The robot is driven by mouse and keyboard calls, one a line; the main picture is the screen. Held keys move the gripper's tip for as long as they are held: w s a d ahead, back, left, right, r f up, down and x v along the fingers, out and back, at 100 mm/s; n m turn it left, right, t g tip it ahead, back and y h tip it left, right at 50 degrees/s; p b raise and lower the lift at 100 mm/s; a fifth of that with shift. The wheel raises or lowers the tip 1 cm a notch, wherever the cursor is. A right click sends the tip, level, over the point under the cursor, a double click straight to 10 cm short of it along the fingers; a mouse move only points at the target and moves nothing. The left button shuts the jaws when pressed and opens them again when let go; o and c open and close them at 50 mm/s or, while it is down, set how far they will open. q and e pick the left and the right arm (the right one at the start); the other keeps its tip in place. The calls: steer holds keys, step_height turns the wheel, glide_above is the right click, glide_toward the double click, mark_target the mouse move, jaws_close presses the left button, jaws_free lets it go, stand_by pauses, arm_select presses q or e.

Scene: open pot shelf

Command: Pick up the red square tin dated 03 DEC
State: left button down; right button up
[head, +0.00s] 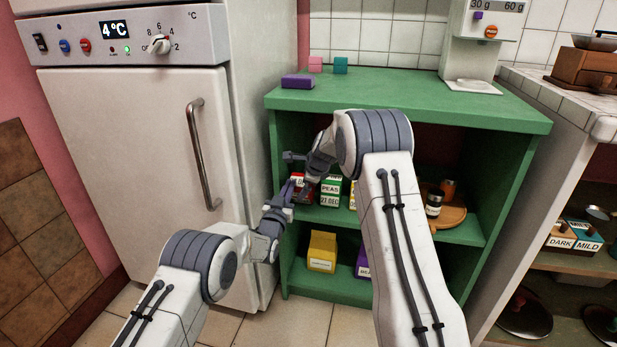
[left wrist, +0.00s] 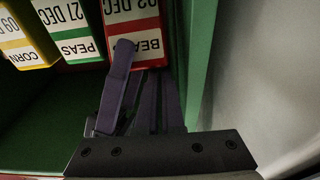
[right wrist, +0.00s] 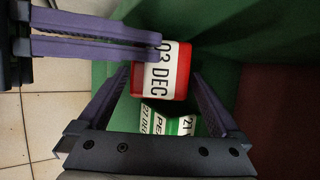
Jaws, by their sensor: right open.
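The red square tin dated 03 DEC (right wrist: 180,80) stands at the left end of the middle shelf; it shows partly in the head view (head: 305,190) and upside down in the left wrist view (left wrist: 135,15). My right gripper (right wrist: 163,75) is open, its fingers on either side of the tin in its wrist view. I cannot tell whether they touch it. My left gripper (left wrist: 140,58) is at the tin's front, one fingertip overlapping its label. Its fingers look close together, but their hold is unclear. In the head view my right arm hides part of the shelf.
A yellow box (head: 322,250) is on the bottom shelf. The fridge (head: 130,140) stands left.

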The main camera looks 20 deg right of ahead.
arm_select(q)
steer(key=shift+a+f, duration=0.1)
steer(key=shift+f, duration=0.65)
arm_select(e)
glide_above(301, 203)
steer(key=shift+w+d+f, duration=0.1)
steer(key=shift+w+f, duration=0.1)
steer(key=shift+f, duration=0.85)
steer(key=shift+w+f, duration=0.2)
steer(key=shift+f, duration=0.8)
jaws_close()
arm_select(q)
steer(key=shift+r, duration=0.75)
steer(key=shift+r, duration=0.1)
steer(key=v, duration=1.2)
arm_select(e)
steer(key=shift+f, duration=0.15)
